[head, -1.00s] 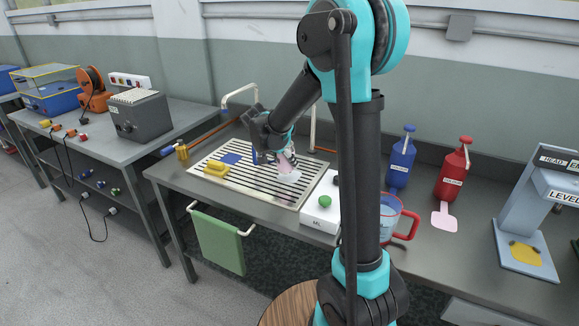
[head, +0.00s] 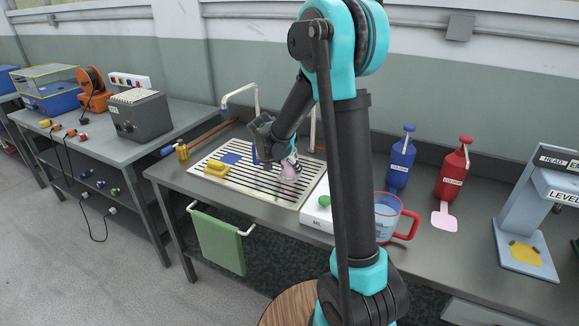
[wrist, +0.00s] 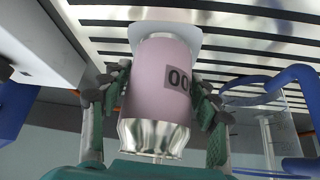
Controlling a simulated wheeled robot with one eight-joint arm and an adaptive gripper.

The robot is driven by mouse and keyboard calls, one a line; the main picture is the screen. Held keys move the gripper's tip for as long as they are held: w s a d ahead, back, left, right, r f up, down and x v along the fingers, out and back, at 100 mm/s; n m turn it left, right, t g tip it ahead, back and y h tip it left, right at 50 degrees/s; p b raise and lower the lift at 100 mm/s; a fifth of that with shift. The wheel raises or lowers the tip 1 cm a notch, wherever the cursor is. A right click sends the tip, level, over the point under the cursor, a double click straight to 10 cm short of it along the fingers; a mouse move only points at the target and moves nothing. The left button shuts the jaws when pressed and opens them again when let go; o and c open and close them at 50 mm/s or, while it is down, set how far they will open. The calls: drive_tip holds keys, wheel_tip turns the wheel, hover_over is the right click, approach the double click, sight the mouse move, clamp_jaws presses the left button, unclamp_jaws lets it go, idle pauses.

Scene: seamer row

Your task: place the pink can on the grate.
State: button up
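The pink can (head: 289,173) is at the right part of the slatted metal grate (head: 222,180), over a small white patch (head: 283,181). In the wrist view the can (wrist: 158,75) has a dark "00" label and a silver end towards me. Its far end meets the white patch (wrist: 192,33) on the grate (wrist: 262,47); I cannot tell if it bears its weight there. My gripper (head: 288,160) is at the can, with green-padded fingers against both its sides in the wrist view (wrist: 162,100). The can looks upright.
A white box with a green knob (head: 324,200) stands close right of the grate. A curved tap pipe (head: 256,98) rises behind. A measuring jug (head: 390,215) stands further right.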

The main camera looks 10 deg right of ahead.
drive_tip(key=shift+o, duration=0.8)
drive_tip(key=shift+r, duration=0.15)
drive_tip(key=v, duration=1.2)
drive_tip(key=shift+w, duration=0.1)
idle(0.4)
